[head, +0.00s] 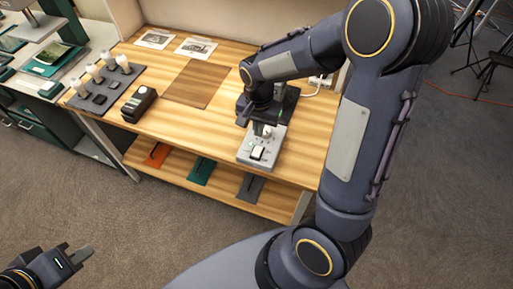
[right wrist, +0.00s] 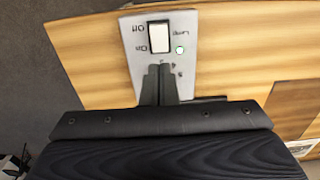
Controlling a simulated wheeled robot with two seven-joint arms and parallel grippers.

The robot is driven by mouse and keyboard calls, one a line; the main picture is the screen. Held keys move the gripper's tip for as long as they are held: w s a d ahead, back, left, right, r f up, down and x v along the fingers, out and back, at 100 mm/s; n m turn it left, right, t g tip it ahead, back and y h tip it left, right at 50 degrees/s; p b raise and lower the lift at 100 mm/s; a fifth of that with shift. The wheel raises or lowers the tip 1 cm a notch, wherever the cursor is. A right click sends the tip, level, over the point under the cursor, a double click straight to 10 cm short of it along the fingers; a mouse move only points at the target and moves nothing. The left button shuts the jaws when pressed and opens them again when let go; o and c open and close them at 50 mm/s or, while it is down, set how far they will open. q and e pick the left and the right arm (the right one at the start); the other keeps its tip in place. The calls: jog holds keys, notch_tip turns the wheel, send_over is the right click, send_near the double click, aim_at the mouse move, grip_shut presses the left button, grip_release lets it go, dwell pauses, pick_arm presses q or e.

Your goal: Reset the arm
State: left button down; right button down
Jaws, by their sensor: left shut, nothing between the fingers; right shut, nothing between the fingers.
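My right arm reaches over the wooden table (head: 225,120) in the head view. Its gripper (head: 264,128) is over the far part of a grey switch box (head: 251,162). In the right wrist view the shut fingers (right wrist: 160,82) are empty and point at the box plate (right wrist: 185,60), just beside its white rocker switch (right wrist: 159,37). The plate is marked Lamp, On and Off, upside down here, with a small light dot. I cannot tell whether the fingers touch the plate. My left gripper (head: 80,254) is shut and empty at the lower left, over the floor, away from the table.
A black device (head: 139,104) and a dark tray with several white-topped pieces (head: 104,90) stand at the table's left. Two printed pictures (head: 196,48) and a brown mat (head: 196,84) lie farther back. Orange, teal and grey folders (head: 201,171) lie on the lower shelf.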

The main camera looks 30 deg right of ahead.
dwell(0.3)
jog(key=s+a+r+n+t+y, duration=0.2)
jog(key=s+r+n, duration=0.2)
jog(key=s+r, duration=0.2)
jog(key=s+a+r+n+t+y, duration=0.1)
jog(key=s+a+r+n+t, duration=0.1)
jog(key=s+r, duration=0.4)
jog(key=s+n+t, duration=0.1)
jog(key=s+n, duration=0.1)
jog(key=s, duration=0.3)
jog(key=shift+t+y, duration=0.3)
jog(key=shift+y, duration=0.1)
